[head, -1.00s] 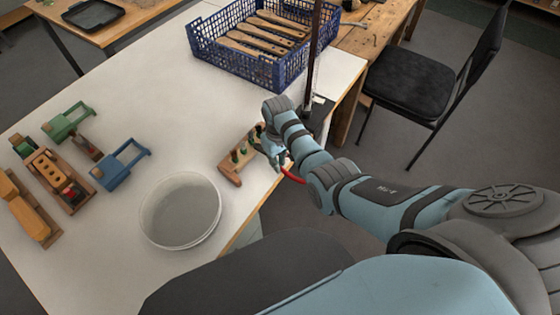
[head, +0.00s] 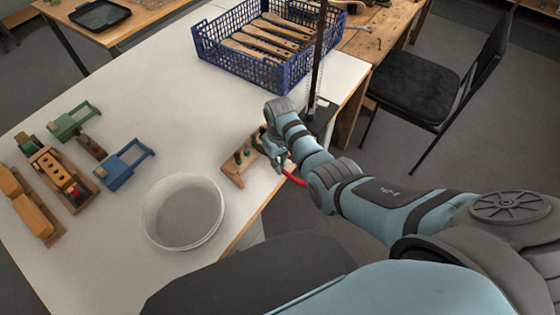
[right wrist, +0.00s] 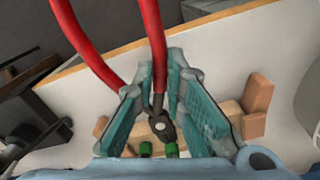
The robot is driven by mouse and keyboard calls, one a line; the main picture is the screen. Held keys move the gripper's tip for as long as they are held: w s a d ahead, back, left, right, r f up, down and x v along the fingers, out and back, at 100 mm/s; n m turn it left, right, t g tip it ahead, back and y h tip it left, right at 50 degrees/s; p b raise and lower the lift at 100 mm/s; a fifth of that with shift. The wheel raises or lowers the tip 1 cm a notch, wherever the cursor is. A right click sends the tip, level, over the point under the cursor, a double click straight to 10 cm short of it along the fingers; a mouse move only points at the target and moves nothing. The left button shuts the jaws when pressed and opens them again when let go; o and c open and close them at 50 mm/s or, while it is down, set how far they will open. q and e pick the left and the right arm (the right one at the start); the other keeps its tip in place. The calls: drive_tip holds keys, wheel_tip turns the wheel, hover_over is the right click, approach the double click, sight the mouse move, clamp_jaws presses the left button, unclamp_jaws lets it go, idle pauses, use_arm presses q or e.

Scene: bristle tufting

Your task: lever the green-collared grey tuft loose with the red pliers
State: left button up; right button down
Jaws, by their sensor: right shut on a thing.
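The red pliers (right wrist: 150,40) are in my right gripper (right wrist: 165,105), shut on them between its teal fingers. Their red handles point up in the right wrist view, and the dark jaws (right wrist: 160,125) point down at a wooden block (right wrist: 228,110). Two green collars (right wrist: 146,149) (right wrist: 172,150) show just below the jaws; I cannot tell whether the jaws grip a tuft. In the head view the right gripper (head: 276,152) is over the right end of the block (head: 232,176), and a red handle (head: 294,181) sticks out below it. My left gripper is out of view.
A white round tub (head: 183,212) stands left of the block. A blue crate (head: 240,62) with wooden-handled brushes is behind, beside a dark upright post (head: 318,60). Wooden fixtures (head: 60,178) stand at the far left. The white table's edge runs close by the gripper.

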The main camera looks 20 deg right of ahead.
sight(295, 176)
drive_tip(key=shift+s+d+f+t+y+p, duration=0.15)
drive_tip(key=shift+f+t+p, duration=0.15)
drive_tip(key=shift+p, duration=0.4)
drive_tip(key=shift+f+t+y+p, duration=0.15)
drive_tip(key=shift+f+t+p, duration=0.15)
drive_tip(key=shift+p, duration=0.35)
idle(1.8)
drive_tip(key=shift+f+t+y+p, duration=0.3)
drive_tip(key=shift+f+t+p, duration=0.1)
drive_tip(key=shift+p, duration=0.1)
idle(0.9)
drive_tip(key=shift+s+f+t, duration=0.15)
drive_tip(key=shift+f+t, duration=0.1)
drive_tip(key=shift+t, duration=0.15)
idle(0.8)
drive_tip(key=shift+s, duration=0.1)
idle(0.6)
drive_tip(key=shift+s+d+p, duration=0.7)
drive_tip(key=shift+s+p, duration=0.25)
drive_tip(key=shift+s+d+r, duration=0.1)
drive_tip(key=shift+s+d, duration=0.2)
drive_tip(key=shift+s, duration=0.25)
drive_tip(key=shift+s+d+r, duration=0.1)
drive_tip(key=shift+s+d, duration=0.2)
drive_tip(key=shift+s, duration=0.2)
